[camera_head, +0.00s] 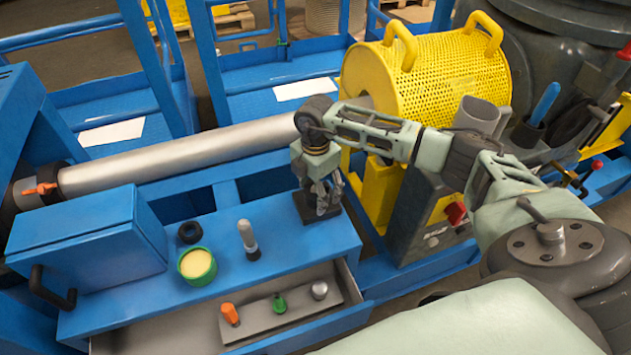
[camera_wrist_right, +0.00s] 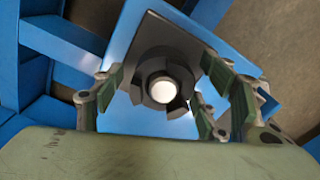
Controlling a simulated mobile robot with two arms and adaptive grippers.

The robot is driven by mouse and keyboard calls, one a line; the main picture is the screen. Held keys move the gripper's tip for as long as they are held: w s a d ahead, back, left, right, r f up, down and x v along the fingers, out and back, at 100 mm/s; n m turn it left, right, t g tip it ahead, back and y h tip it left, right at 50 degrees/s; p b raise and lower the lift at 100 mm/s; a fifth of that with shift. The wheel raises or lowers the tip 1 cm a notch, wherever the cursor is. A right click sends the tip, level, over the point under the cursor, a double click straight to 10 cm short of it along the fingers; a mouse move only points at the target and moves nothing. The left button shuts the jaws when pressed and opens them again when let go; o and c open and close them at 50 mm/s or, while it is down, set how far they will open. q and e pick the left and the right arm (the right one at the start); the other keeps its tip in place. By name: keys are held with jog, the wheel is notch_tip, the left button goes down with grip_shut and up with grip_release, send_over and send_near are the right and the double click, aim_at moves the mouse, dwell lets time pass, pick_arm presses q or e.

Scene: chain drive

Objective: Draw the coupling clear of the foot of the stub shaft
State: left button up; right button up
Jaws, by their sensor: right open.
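The stub shaft (camera_wrist_right: 162,92) shows end-on as a pale round tip in the right wrist view. The dark coupling (camera_wrist_right: 147,93) is around it, low against a dark square foot (camera_wrist_right: 165,45). My right gripper (camera_wrist_right: 160,104) is open, with its green-padded fingers on either side of the coupling and gaps showing between. In the head view my right gripper (camera_head: 324,200) points down over the dark foot (camera_head: 303,211) at the right end of the blue bench, hiding most of the shaft and coupling. My left gripper is not in view.
A black ring (camera_head: 190,232), a green pot (camera_head: 197,265) and a grey-handled tool (camera_head: 248,238) stand on the bench (camera_head: 290,250). An open drawer (camera_head: 330,328) below holds several small pieces. A long grey roller (camera_head: 190,155) and yellow mesh guard (camera_head: 440,85) lie behind.

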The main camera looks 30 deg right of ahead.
jog(key=shift+f, duration=0.1)
jog(key=c, duration=1.4)
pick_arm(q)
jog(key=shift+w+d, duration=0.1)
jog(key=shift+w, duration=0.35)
pick_arm(e)
grip_shut()
